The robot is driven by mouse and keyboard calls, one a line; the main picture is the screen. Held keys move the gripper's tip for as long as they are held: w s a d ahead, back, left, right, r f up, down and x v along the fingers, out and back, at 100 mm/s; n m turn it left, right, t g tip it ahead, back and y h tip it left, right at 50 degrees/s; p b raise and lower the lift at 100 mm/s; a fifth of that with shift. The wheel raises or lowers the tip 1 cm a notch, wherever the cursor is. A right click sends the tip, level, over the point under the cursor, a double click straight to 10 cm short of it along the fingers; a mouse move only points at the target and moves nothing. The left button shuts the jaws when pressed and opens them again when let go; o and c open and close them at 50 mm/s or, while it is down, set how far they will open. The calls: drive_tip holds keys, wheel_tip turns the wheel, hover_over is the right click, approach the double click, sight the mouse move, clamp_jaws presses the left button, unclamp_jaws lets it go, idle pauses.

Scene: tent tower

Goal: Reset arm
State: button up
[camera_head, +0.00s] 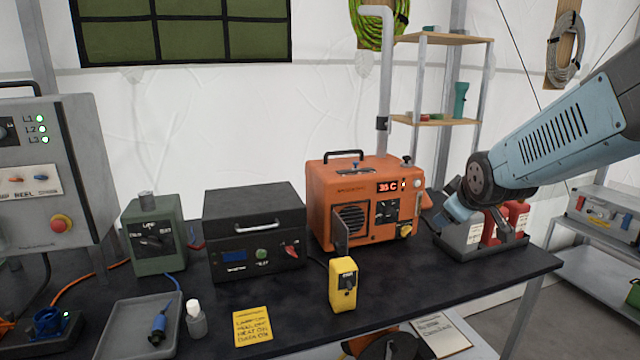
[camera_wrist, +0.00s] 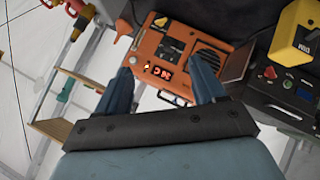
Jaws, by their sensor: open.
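My blue arm reaches in from the right in the head view, its end in front of a grey tray with red containers. In the wrist view my gripper (camera_wrist: 165,90) shows two blue fingers spread apart with nothing between their tips. Beyond the fingers, apparently some way off, is the orange heater box (camera_wrist: 168,50) with a lit red display. The same orange heater box (camera_head: 365,200) stands upright on the dark table in the head view, left of my arm. The fingertips are not clear in the head view.
The dark table (camera_head: 285,290) also bears a black box (camera_head: 255,230), a green box (camera_head: 155,235), a yellow switch box (camera_head: 344,285), a grey tray (camera_head: 110,325) and a white bottle (camera_head: 195,318). The grey container tray (camera_head: 465,242) sits at its right end. A shelf rack (camera_head: 450,120) stands behind.

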drive_tip(key=s+a+r+m+g, duration=0.1)
drive_tip(key=s+a+m+g, duration=0.1)
drive_tip(key=s, duration=0.8)
drive_tip(key=s+a+r+m+g, duration=0.2)
drive_tip(key=s+m, duration=0.3)
drive_tip(key=s, duration=0.5)
drive_tip(key=shift+s+a+r+m+g+y, duration=0.2)
drive_tip(key=shift+a+m+g+y, duration=0.15)
drive_tip(key=shift+a, duration=0.3)
